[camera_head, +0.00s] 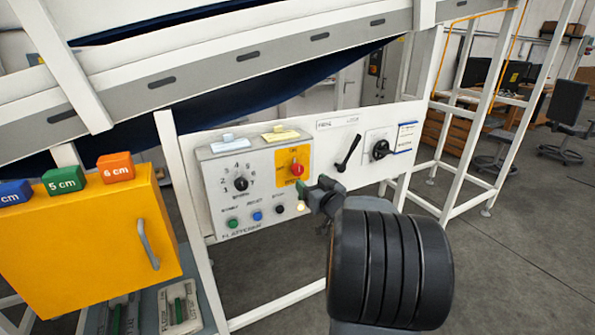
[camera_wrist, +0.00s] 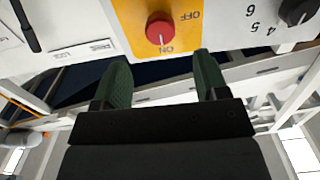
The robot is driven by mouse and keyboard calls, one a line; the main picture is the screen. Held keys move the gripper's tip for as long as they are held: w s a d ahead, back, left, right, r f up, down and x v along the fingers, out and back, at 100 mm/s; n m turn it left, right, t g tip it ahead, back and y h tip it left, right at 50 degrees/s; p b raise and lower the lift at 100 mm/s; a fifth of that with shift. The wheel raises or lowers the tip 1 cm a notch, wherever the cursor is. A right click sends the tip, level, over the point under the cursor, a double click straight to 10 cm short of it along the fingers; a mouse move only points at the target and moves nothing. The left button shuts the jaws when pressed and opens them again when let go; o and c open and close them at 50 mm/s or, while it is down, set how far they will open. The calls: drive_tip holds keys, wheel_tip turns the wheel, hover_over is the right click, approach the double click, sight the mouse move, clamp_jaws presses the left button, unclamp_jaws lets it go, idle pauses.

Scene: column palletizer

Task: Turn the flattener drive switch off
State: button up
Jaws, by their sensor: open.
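The flattener drive switch is a red knob (camera_head: 297,169) on a yellow plate, at the right side of the grey flattener control panel (camera_head: 215,180). In the wrist view, which is upside down, the red knob (camera_wrist: 160,28) shows at the top, with the words OFF and ON on its yellow plate (camera_wrist: 190,35). My gripper (camera_head: 318,188) is in front of the panel, just below and right of the knob. In the wrist view my gripper (camera_wrist: 160,68) has its two green fingers apart, nothing between them, one on each side of the knob's line.
A numbered black dial (camera_head: 241,184) and several small buttons share the panel. A black lever (camera_head: 348,152) and a black rotary handle (camera_head: 381,149) are to the right. A yellow cabinet (camera_head: 100,240) stands at left.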

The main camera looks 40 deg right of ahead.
sight(299, 172)
drive_tip(key=w, duration=0.6)
drive_tip(key=w+d+p, duration=0.1)
drive_tip(key=w, duration=0.2)
drive_tip(key=shift+d, duration=0.1)
drive_tip(key=c, duration=0.9)
